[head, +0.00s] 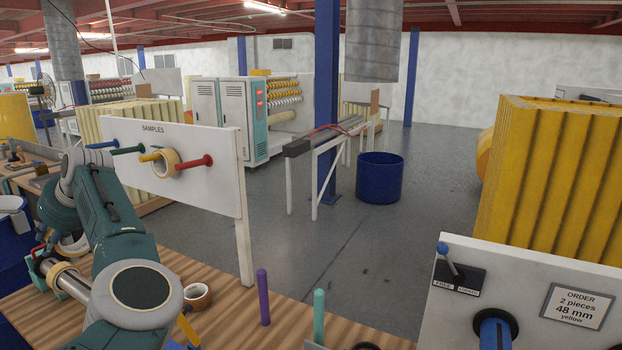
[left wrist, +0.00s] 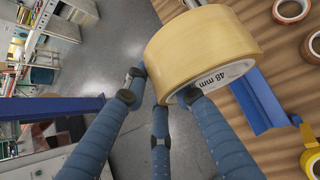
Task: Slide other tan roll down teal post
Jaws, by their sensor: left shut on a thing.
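A tan roll (left wrist: 203,52) marked 48 mm is held by my left gripper (left wrist: 155,92) in the left wrist view. The blue fingers are shut on it, and it hangs over the floor near the wooden table edge. In the head view my left arm folds at the left and hides much of that gripper. A bare teal post (head: 319,316) stands upright at the table's front, apart from my left gripper. Another tan roll (head: 165,163) hangs on a yellow peg of the samples board. My right gripper is not in view.
A bare purple post (head: 263,297) stands left of the teal post. A brown roll (head: 197,295) lies on the wooden table (head: 236,318). The samples board (head: 215,178) stands behind. A white panel (head: 520,262) with a blue spindle (head: 495,332) and an order card is at right.

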